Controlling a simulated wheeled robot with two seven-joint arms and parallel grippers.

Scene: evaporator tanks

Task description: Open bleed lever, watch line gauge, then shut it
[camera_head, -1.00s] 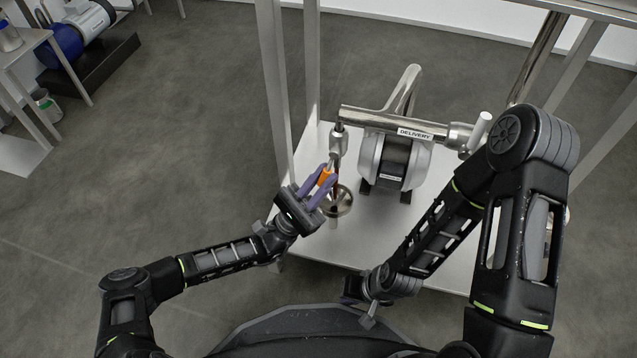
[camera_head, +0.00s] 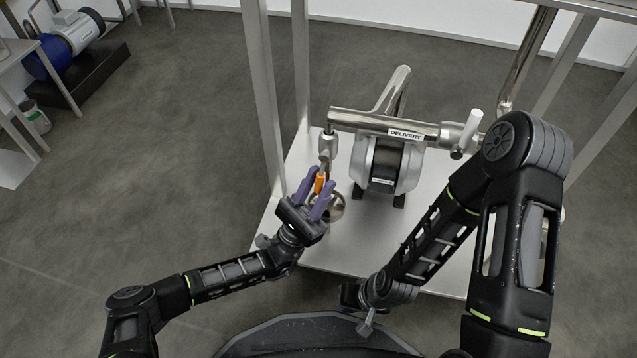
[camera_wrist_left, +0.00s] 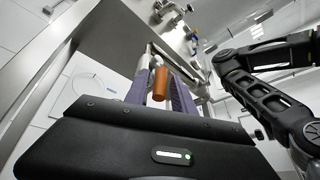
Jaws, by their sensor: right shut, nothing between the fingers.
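The bleed lever's orange grip (camera_head: 319,183) hangs below the metal bleed fitting (camera_head: 328,146) at the left end of the delivery pipe. My left gripper (camera_head: 313,194) is open, with its purple fingers on either side of the grip. In the left wrist view the orange grip (camera_wrist_left: 161,85) stands between the two fingers (camera_wrist_left: 158,95), with a gap visible. A round metal cup (camera_head: 336,208) sits below, partly hidden by my fingers. My right gripper (camera_head: 352,295) is low near my base, mostly hidden and empty. I cannot make out a line gauge face.
The pipe labelled DELIVERY (camera_head: 385,124) runs above a grey pump (camera_head: 386,168) on the white stand shelf (camera_head: 350,245). A white-handled valve (camera_head: 473,125) is at the pipe's right end. A frame post (camera_head: 262,95) rises left of the lever.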

